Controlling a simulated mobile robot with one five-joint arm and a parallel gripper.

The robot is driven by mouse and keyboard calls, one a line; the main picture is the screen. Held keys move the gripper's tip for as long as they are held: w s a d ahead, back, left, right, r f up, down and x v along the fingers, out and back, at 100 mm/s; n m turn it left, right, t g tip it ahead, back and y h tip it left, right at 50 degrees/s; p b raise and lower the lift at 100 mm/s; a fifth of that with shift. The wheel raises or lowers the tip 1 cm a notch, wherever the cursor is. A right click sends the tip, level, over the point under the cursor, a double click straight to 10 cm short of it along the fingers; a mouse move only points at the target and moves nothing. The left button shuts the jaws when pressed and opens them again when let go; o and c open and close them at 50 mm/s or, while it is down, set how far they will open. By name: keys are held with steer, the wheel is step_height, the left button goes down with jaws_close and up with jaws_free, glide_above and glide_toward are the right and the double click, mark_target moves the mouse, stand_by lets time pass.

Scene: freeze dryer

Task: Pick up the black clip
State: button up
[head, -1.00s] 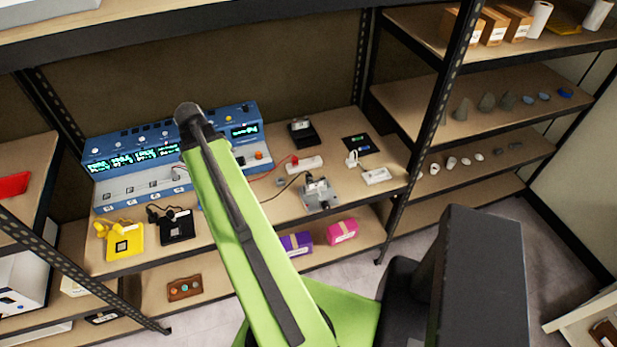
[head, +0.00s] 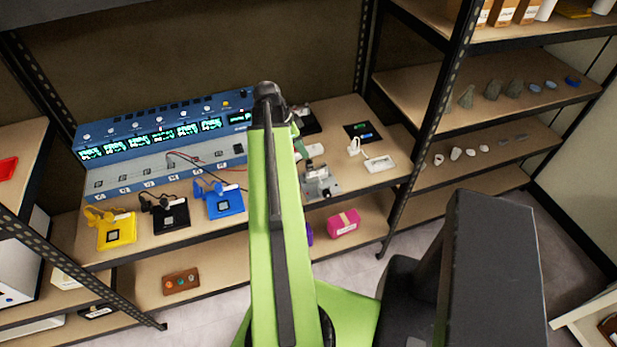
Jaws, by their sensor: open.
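The black clip (head: 153,203) lies at the left on the middle shelf, at the upper left edge of a black square pad (head: 173,217). It stands between a yellow clip (head: 96,215) on a yellow pad and a blue clip (head: 207,188) on a blue pad. My green arm rises through the middle of the view, to the right of these pads. My gripper cannot be made out; it appears hidden behind the arm. Nothing of mine is seen touching the black clip.
A long blue instrument (head: 160,140) with lit displays stands behind the pads. A grey metal device (head: 320,182) and a white power strip (head: 380,163) lie to the right. A slotted metal post (head: 80,265) crosses the lower left. A pink box (head: 343,222) sits on the shelf below.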

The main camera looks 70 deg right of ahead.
mark_target(309, 162)
steer(key=b+x, duration=0.1)
steer(key=x, duration=0.2)
steer(key=shift+w+a+f, duration=0.1)
steer(key=shift+w+a, duration=0.05)
steer(key=shift+s+f+b, duration=0.25)
steer(key=shift+b, duration=0.2)
steer(key=b+x, duration=0.4)
steer(key=x, duration=0.1)
steer(key=shift+w+a+f+b, duration=0.15)
steer(key=shift+a+b, duration=0.05)
steer(key=shift+b, duration=0.2)
steer(key=shift+d+f, duration=0.1)
steer(key=shift+f, duration=0.1)
steer(key=shift+r, duration=0.2)
jaws_close()
